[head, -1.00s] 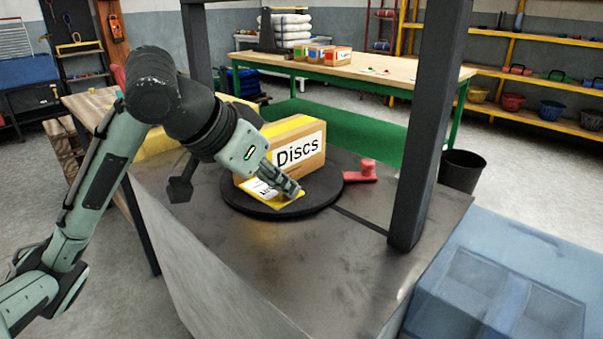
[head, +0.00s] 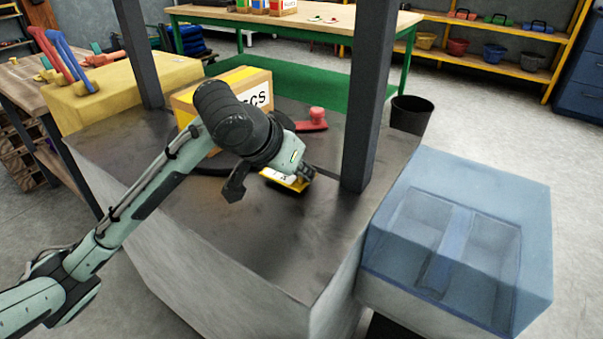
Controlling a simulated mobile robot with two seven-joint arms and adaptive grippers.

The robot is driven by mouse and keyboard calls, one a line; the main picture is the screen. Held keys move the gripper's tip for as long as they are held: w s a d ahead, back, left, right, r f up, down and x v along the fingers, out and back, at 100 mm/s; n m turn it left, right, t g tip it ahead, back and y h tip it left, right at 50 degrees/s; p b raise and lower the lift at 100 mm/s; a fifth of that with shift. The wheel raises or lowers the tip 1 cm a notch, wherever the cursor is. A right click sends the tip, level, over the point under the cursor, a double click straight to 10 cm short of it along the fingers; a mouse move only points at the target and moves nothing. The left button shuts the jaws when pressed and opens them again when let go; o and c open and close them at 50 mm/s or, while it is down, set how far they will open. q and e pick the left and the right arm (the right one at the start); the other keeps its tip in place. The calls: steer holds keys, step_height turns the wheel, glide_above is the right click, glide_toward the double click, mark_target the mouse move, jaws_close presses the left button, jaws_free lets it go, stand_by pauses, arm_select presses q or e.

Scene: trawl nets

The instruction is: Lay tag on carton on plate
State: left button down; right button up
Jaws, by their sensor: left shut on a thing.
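My left gripper (head: 302,174) is shut on a yellow tag with a white label (head: 279,178), held low over the grey metal bench top, to the right of and nearer than the carton. The carton (head: 206,96), yellow and tan with a white label, stands behind my left arm; only the end "cs" of its lettering shows. The dark round plate (head: 210,169) beneath it is mostly hidden by my arm. I cannot tell whether the tag touches the bench. My right gripper is not in view.
A dark post (head: 369,95) rises close to the right of the gripper. A red handled object (head: 314,121) lies behind it. A blue translucent bin (head: 460,230) stands at the right. The bench's front is clear.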

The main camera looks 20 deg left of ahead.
arm_select(q)
steer(key=shift+f, duration=0.5)
steer(key=shift+f, duration=0.1)
steer(key=c, duration=1.7)
jaws_free()
